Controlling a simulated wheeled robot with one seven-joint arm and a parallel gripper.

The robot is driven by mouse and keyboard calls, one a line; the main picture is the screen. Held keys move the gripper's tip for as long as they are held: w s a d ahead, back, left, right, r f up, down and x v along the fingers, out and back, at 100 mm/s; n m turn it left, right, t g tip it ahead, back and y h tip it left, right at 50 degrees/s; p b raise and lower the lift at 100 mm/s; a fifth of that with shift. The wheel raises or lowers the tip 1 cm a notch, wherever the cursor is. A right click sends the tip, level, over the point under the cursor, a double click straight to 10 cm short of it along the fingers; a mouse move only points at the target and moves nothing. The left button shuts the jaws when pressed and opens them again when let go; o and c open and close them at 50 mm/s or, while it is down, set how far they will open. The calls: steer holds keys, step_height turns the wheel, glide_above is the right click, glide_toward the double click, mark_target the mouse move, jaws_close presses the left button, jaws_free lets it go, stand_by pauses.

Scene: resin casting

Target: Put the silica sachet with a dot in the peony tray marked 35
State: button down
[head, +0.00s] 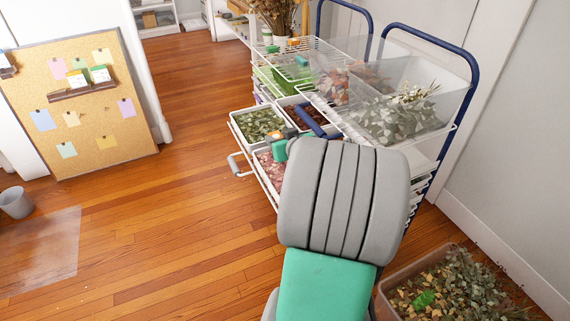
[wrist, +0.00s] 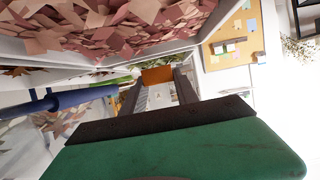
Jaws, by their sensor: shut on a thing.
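My gripper (wrist: 157,84) is shut on a small orange thing, probably a sachet (wrist: 157,75), held between its dark fingers. The sachet also shows at the cart's near side in the head view (head: 274,136); no dot can be made out. A tray of pink-red petals (head: 262,172) is pulled out low on the cart, partly hidden by my arm. The petals fill the top of the wrist view (wrist: 105,25). The gripper is beside this tray, with the sachet apart from the petals. No number 35 is readable.
A tray of green leaves (head: 233,124) and one of dark red pieces (head: 283,101) are behind. Clear bins (head: 425,85) and blue cart rails (head: 440,38) stand right. A leaf-filled crate (head: 385,292) is at lower right. The floor at left is mostly free.

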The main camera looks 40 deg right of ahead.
steer(key=shift+s+d+f+b, duration=0.1)
steer(key=shift+s+f+b, duration=0.2)
steer(key=shift+s+f, duration=0.7)
steer(key=f, duration=0.1)
steer(key=f+b, duration=0.2)
steer(key=f, duration=0.1)
steer(key=shift+s, duration=0.35)
steer(key=shift+f, duration=0.25)
steer(key=shift+r, duration=0.15)
steer(key=c, duration=0.9)
jaws_free()
steer(key=shift+c, duration=0.2)
